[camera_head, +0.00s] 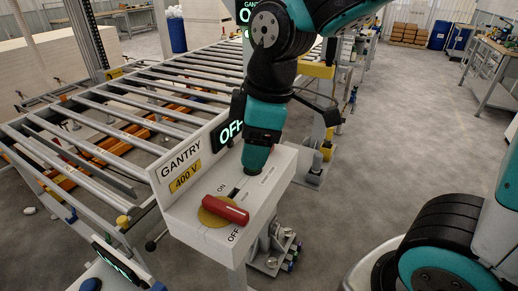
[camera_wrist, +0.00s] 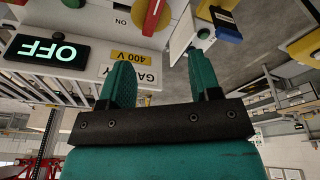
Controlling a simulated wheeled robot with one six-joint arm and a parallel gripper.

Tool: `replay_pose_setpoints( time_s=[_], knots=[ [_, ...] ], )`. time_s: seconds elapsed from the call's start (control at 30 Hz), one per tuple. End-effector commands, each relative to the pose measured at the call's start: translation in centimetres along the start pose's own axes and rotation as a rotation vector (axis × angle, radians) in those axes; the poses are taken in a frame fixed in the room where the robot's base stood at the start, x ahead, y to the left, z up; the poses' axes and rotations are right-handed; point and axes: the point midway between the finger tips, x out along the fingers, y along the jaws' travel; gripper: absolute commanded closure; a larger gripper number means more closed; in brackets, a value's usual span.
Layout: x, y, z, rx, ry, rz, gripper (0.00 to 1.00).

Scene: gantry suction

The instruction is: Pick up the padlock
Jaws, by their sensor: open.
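I cannot make out a padlock for certain in either view. My gripper (camera_head: 255,164) points down over the far end of the grey GANTRY switch box (camera_head: 272,177). In the wrist view its two teal fingers (camera_wrist: 162,78) stand apart with nothing between them. The box has a red handle (camera_head: 226,209) on a yellow disc (camera_head: 211,222), lying nearer the OFF mark. The red handle also shows at the top of the wrist view (camera_wrist: 153,16). Small blue parts (camera_head: 91,285) sit at the bottom left, cut by the frame; I cannot tell what they are.
A lit OFF display (camera_head: 229,130) stands behind the box. A roller conveyor (camera_head: 120,101) fills the left. A second panel with a dark display (camera_head: 120,262) is at the lower left. Grey floor (camera_head: 345,205) is open to the right, with a workbench (camera_head: 492,68) beyond.

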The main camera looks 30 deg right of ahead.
Motion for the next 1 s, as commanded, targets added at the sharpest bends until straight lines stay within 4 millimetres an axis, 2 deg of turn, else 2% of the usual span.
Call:
replay_pose_setpoints(
  time_s=[0.03,0.2,0.3,0.4,0.5,0.67,0.77,1.0],
  knots=[
    [0.4,2.7,-0.3,-0.106,-0.038,0.036,0.43],
    [1.3,11.1,-0.3,-0.517,-0.209,0.124,0.43],
    [1.8,15.0,0.1,-0.724,-0.319,0.13,0.43],
    [2.1,17.8,0.6,-0.884,-0.411,0.113,0.43],
    [2.3,19.6,1.0,-0.995,-0.475,0.089,0.43],
    [2.8,20.9,1.5,-1.072,-0.521,0.064,0.43],
    [4.2,21.4,2.1,-1.081,-0.525,0.058,0.43],
    [8.9,23.0,4.2,-1.08,-0.523,0.057,0.43]
  ],
)
